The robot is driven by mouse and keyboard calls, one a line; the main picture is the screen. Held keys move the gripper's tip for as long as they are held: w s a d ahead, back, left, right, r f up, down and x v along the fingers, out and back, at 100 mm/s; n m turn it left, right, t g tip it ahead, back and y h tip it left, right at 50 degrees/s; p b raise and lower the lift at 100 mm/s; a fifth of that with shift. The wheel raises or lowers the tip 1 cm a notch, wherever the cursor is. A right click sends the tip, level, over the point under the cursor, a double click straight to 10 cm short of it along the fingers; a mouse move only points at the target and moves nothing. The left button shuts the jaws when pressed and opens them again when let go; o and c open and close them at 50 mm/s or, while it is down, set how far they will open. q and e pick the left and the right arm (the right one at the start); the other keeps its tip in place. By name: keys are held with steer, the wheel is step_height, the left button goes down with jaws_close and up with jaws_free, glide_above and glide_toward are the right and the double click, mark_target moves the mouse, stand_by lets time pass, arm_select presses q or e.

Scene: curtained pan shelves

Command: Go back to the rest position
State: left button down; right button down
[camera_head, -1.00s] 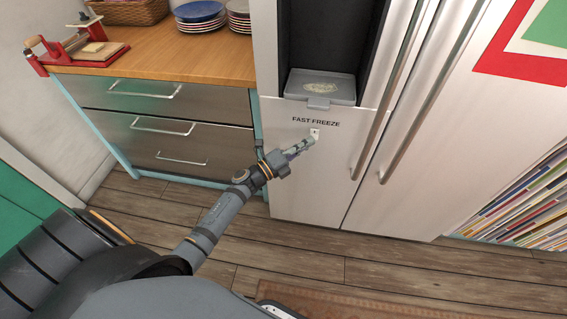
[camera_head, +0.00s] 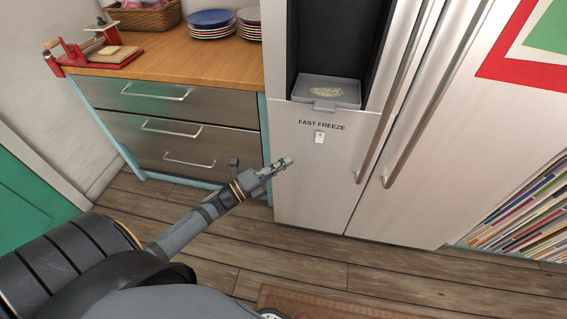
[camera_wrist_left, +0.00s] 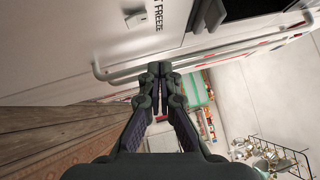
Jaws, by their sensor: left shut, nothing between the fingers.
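My left gripper (camera_head: 286,162) is shut and empty in front of the lower part of the fridge door (camera_head: 310,190). It sits below and left of the small white switch (camera_head: 319,138) under the words FAST FREEZE, apart from it. In the left wrist view my left gripper (camera_wrist_left: 158,68) has its fingertips together, and the switch (camera_wrist_left: 136,19) shows at the upper left with the lettering beside it. My right gripper is in neither view.
A drawer cabinet (camera_head: 190,110) with a wooden top stands left of the fridge, holding plates (camera_head: 210,20), a basket (camera_head: 145,15) and a red press (camera_head: 100,55). Long door handles (camera_head: 425,100) stick out from the fridge.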

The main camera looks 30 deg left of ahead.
arm_select(q)
steer(key=s+a+f+n+g+y, duration=0.1)
steer(key=a+f+n+y, duration=0.25)
steer(key=f, duration=0.45)
steer(key=s+a+f+n+g+y, duration=0.1)
steer(key=a+f+n+y, duration=0.2)
steer(key=f+n, duration=0.35)
steer(key=s+a+f+n+g+y, duration=0.1)
steer(key=s+a+f+n+y, duration=0.15)
steer(key=f, duration=0.65)
steer(key=s+a+f+n+g+y, duration=0.1)
steer(key=s+f+n+g, duration=0.2)
steer(key=s+f, duration=0.45)
steer(key=s+a+f+n+g+y, duration=0.1)
steer(key=s+f+n+g, duration=0.3)
steer(key=f, duration=0.6)
steer(key=s+d+f+n+g, duration=0.3)
steer(key=s+d+f, duration=0.15)
steer(key=s, duration=0.65)
steer(key=s+d+f+n+g, duration=0.3)
steer(key=s+f, duration=0.3)
steer(key=s, duration=0.6)
step_height(320, 180, up, 12)
steer(key=p, duration=1.2)
steer(key=shift+s+p, duration=0.25)
steer(key=shift+p, duration=0.05)
steer(key=shift+a, duration=0.1)
